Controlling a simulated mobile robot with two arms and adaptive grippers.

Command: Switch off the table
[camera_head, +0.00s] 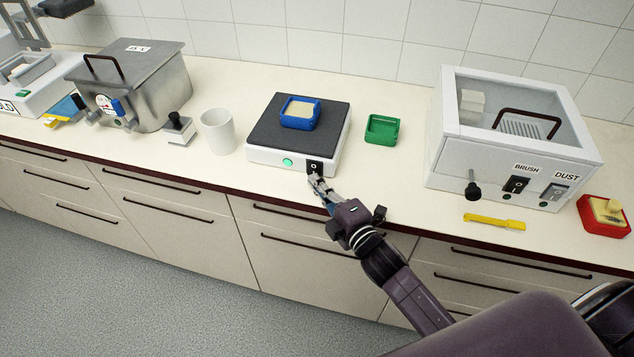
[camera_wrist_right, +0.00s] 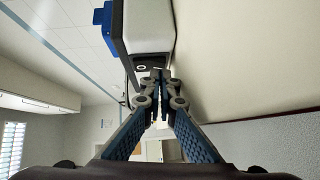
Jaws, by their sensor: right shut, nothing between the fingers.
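The table (camera_head: 262,156) is a low white device with a dark square top, standing on the counter in the head view. A round green light (camera_head: 287,162) glows on its front face. A black switch (camera_head: 314,166) sits right of the light; it also shows in the right wrist view (camera_wrist_right: 146,67). A blue tray (camera_head: 298,115) with a pale block lies on the top. My right gripper (camera_head: 316,182) is shut and empty, its fingertips just in front of the switch. I cannot tell if they touch it. My left gripper is not in view.
A white cup (camera_head: 217,131) stands left of the table and a green tray (camera_head: 381,129) right of it. A white cabinet (camera_head: 440,150) with a clear lid stands further right. A yellow tool (camera_head: 494,222) and a red tray (camera_head: 603,229) lie near the counter's front edge.

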